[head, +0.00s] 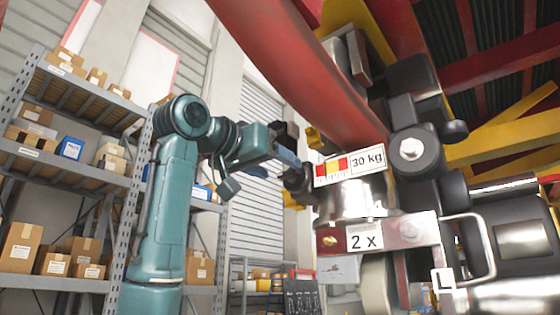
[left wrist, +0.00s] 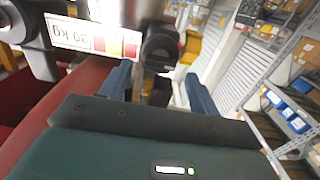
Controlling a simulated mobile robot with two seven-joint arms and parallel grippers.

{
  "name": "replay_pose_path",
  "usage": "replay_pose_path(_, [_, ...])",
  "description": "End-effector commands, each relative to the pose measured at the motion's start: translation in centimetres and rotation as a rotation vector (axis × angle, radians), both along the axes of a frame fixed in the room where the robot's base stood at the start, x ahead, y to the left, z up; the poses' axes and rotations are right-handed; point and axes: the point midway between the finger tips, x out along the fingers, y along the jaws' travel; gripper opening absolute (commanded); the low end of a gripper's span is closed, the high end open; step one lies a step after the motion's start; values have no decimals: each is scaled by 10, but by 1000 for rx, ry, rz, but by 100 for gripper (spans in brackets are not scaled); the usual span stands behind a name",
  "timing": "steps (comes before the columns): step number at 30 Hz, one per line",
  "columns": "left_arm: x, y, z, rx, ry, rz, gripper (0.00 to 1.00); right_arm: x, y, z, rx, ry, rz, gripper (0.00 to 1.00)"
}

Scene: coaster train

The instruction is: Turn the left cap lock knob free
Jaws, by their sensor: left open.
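The black left cap lock knob (head: 297,180) sticks out on the left side of the shiny metal cap (head: 345,203), beside the "30 kg" label (head: 349,166). My left gripper (head: 280,166) is at the knob, coming from the left with its blue fingers apart. In the left wrist view the dark round knob (left wrist: 160,46) lies just ahead of the gap between the two blue fingers (left wrist: 158,76). I cannot tell whether either finger touches it. The knob's far side is hidden. My right gripper is in neither view.
A thick red tube (head: 300,70) curves above the gripper. A metal bracket with a "2 x" label (head: 364,238) sits below the cap, and a wheel (head: 378,283) is under it. Grey shelves with boxes (head: 75,75) stand at the left.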

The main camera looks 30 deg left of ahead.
Motion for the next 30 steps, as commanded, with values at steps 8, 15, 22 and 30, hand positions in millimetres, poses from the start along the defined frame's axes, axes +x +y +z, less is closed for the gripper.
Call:
replay_pose_path(8, [21,-2,0,1,1,0,62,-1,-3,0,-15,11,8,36])
replay_pose_path(15, [22,-2,0,1,0,0,62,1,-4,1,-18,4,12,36])
replay_pose_path(22, [21,-2,0,1,0,0,44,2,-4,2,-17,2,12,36])
replay_pose_path(30, [21,-2,0,1,0,0,22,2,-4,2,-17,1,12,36])
